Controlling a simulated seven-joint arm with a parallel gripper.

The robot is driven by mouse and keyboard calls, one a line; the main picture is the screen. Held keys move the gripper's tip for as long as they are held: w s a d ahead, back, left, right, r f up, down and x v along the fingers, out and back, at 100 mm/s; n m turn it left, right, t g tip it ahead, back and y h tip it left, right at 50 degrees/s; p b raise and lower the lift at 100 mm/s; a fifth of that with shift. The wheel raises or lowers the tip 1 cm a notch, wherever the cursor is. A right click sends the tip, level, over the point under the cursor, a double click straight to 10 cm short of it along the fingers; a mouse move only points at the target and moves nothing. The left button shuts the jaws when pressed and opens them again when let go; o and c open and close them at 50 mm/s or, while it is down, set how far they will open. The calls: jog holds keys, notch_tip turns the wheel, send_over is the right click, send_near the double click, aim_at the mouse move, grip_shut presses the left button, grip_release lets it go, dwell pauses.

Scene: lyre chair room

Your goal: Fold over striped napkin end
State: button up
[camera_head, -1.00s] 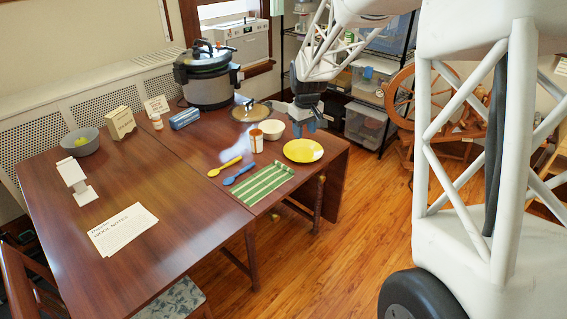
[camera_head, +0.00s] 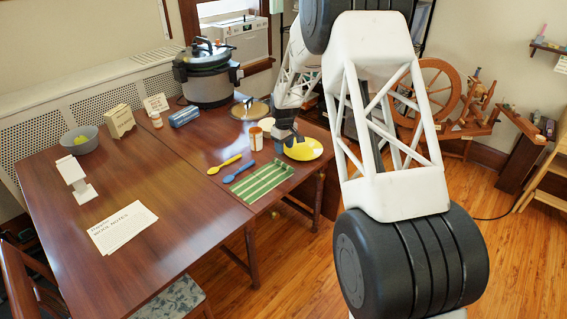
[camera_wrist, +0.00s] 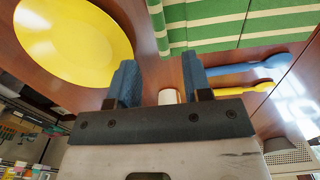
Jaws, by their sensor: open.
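The green-and-white striped napkin (camera_head: 262,182) lies on the wooden table near its front right edge. One end, toward the plate, has a narrow strip that looks raised or turned up. In the wrist view the napkin (camera_wrist: 215,25) fills the top, beyond my fingertips. My gripper (camera_head: 284,148) is over the table between the jar and the yellow plate, behind the napkin's plate end. In the wrist view my gripper (camera_wrist: 160,75) has its two blue fingers apart with nothing between them. It does not appear to touch the napkin.
The yellow plate (camera_head: 306,150) is close beside my gripper and partly hidden by it. A blue spoon (camera_head: 238,173) and a yellow spoon (camera_head: 225,164) lie left of the napkin. A jar (camera_head: 256,140) stands behind. The left table half has free room around the paper notes (camera_head: 122,228).

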aim_at(283, 163)
jog(key=shift+w+a+f, duration=0.15)
jog(key=shift+w+f, duration=0.15)
jog(key=shift+f, duration=0.1)
jog(key=shift+f, duration=0.1)
jog(key=shift+f, duration=3.8)
jog(key=shift+c, duration=0.3)
grip_shut()
